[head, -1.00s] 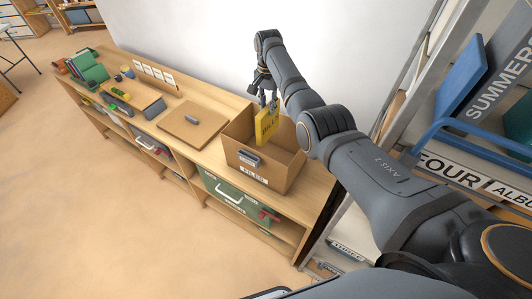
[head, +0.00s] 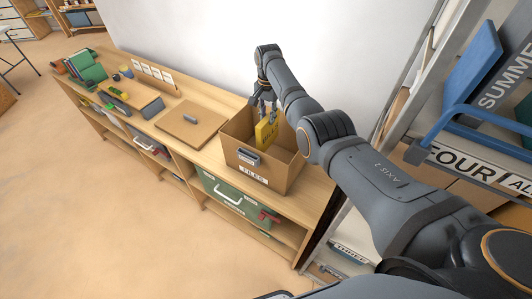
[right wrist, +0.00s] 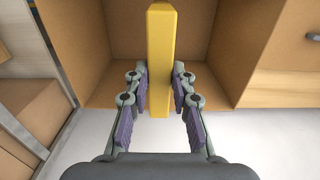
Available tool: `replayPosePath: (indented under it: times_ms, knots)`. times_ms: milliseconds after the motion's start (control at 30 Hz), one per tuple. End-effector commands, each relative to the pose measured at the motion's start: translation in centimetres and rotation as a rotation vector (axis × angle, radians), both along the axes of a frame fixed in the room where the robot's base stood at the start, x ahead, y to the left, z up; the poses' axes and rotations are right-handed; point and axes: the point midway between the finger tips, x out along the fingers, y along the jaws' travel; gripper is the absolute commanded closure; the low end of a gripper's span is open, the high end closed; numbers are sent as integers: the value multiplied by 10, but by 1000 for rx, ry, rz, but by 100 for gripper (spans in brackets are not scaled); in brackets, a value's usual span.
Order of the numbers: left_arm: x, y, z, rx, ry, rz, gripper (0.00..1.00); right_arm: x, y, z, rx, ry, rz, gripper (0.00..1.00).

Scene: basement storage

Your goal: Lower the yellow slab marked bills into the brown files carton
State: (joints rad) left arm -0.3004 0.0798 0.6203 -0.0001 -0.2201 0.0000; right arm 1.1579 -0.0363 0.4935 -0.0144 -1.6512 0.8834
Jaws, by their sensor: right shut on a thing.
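The yellow slab (head: 267,134) is upright, with its lower part down inside the brown files carton (head: 247,172). The carton is open at the top and stands on the wooden shelf unit, with a FILES label on its front. My right gripper (head: 266,104) is above the carton, shut on the top of the slab. In the right wrist view the slab (right wrist: 160,60) runs between the two finger pads (right wrist: 159,92), with carton walls (right wrist: 105,50) around it. Whether the slab touches the carton floor is hidden. My left gripper is not in view.
A flat wooden board (head: 190,125) with a grey handle lies left of the carton on the shelf unit. A green box (head: 228,193) sits on the shelf below. A metal rack (head: 440,80) stands at the right. The wall is behind.

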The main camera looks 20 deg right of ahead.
Motion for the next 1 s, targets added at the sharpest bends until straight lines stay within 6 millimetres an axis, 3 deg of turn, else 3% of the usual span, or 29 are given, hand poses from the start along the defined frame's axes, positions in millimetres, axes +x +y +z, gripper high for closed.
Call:
replayPosePath:
  times_ms: [1000]
  knots:
    - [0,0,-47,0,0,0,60,0,0,-62,0,-1,0,100]
